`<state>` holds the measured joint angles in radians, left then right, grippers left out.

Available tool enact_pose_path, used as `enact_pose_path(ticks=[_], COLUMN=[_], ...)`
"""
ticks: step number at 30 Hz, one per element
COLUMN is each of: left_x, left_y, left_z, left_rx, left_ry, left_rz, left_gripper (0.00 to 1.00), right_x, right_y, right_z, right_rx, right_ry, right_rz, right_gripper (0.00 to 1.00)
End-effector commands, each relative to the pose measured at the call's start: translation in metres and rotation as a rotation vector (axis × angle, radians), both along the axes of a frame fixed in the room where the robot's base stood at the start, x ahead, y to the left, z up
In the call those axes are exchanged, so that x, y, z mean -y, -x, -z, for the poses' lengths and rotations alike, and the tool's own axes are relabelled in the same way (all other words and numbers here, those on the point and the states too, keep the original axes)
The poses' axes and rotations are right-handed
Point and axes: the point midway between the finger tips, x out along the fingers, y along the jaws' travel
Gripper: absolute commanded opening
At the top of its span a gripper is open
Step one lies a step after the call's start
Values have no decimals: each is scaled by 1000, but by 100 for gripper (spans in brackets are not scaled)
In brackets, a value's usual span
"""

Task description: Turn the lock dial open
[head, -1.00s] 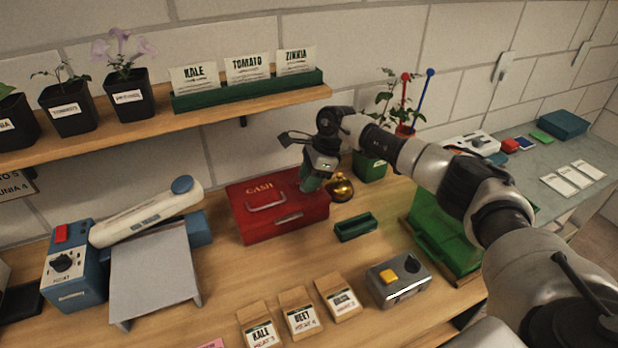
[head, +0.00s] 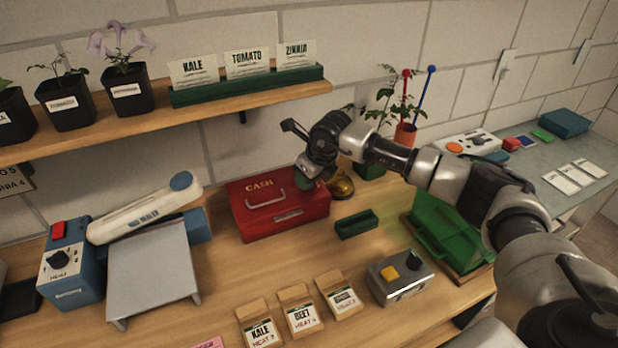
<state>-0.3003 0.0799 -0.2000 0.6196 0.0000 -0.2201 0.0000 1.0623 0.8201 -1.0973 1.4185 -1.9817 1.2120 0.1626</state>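The red cash box (head: 262,222) stands on the wooden bench, lid shut, with a handle and a pale plate. My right gripper (head: 308,178) points down at the box's back right corner. Its fingertips are small and partly hidden, so I cannot tell whether they are open or touching anything. A dull green patch shows at the tips. I cannot make out a lock dial on the box; that corner is behind the gripper. My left gripper is not in view.
A brass round object (head: 342,187) sits right of the gripper, close to it. A small green tray (head: 357,224) lies in front. A blue unit with a black knob (head: 58,259) and a bag sealer (head: 145,212) stand left. The shelf (head: 200,118) runs behind.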

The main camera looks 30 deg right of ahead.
Motion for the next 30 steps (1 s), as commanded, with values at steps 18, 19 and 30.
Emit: enact_pose_path(ticks=[18,19,30], left_x=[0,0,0], left_y=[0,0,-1], left_z=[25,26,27], left_rx=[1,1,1], left_ry=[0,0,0], left_rz=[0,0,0], left_gripper=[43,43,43], right_x=[-3,-3,-3], right_y=[0,0,0], right_z=[1,1,0], right_rx=[0,0,0], right_ry=[-1,-1,0], right_rz=[391,399,434], right_gripper=[12,12,12])
